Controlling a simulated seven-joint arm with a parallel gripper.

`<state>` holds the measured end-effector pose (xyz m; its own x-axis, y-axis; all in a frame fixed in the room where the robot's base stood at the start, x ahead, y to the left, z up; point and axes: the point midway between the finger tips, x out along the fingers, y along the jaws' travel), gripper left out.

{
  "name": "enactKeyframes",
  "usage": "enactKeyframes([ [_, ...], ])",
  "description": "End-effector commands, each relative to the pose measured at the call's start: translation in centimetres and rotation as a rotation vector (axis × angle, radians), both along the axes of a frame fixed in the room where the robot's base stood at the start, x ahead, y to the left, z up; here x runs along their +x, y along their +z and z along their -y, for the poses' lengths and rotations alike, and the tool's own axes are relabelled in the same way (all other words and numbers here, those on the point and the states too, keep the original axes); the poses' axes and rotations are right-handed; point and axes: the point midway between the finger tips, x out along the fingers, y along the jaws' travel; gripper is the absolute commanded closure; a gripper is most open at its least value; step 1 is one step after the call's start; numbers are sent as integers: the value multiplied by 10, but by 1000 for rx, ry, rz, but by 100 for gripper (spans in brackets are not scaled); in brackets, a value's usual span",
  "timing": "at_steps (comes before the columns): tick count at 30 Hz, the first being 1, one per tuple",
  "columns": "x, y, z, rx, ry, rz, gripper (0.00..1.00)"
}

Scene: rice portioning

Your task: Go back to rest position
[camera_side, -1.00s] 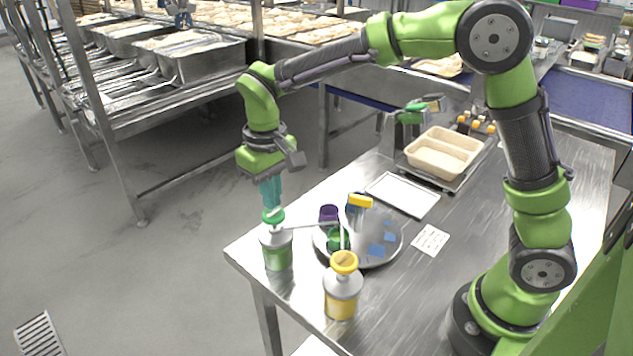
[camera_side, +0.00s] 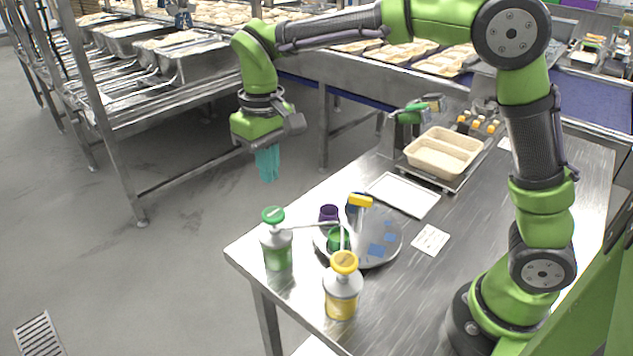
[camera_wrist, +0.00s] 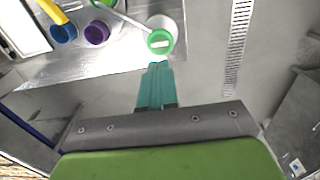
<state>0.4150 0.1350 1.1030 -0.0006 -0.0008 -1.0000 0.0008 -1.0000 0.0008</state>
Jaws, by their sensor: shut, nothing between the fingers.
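My gripper (camera_side: 268,178) has teal fingers that are shut and empty. In the side view it hangs in the air, pointing down, above and behind the green-topped pump bottle (camera_side: 277,245) near the table's left corner. The fingers are apart from the bottle. In the wrist view the closed fingertips (camera_wrist: 156,66) show just below the bottle's round green cap (camera_wrist: 160,41).
A yellow-topped pump bottle (camera_side: 342,290) stands at the table's front edge. A round metal tray (camera_side: 392,252) bears purple, green and blue cups. A white board (camera_side: 403,195), a beige food tray (camera_side: 443,150) and a label card (camera_side: 431,240) lie farther right. A steel rack (camera_side: 130,118) stands behind.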

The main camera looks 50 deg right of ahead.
Motion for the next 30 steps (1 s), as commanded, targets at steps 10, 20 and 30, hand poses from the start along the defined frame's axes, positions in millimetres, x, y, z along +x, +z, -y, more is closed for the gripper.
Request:
enactKeyframes([
  [10,-12,-13,3,31,0,34,100],
  [20,-93,14,54,178,-143,263,100],
  [30,-170,20,93,279,-313,521,100],
])
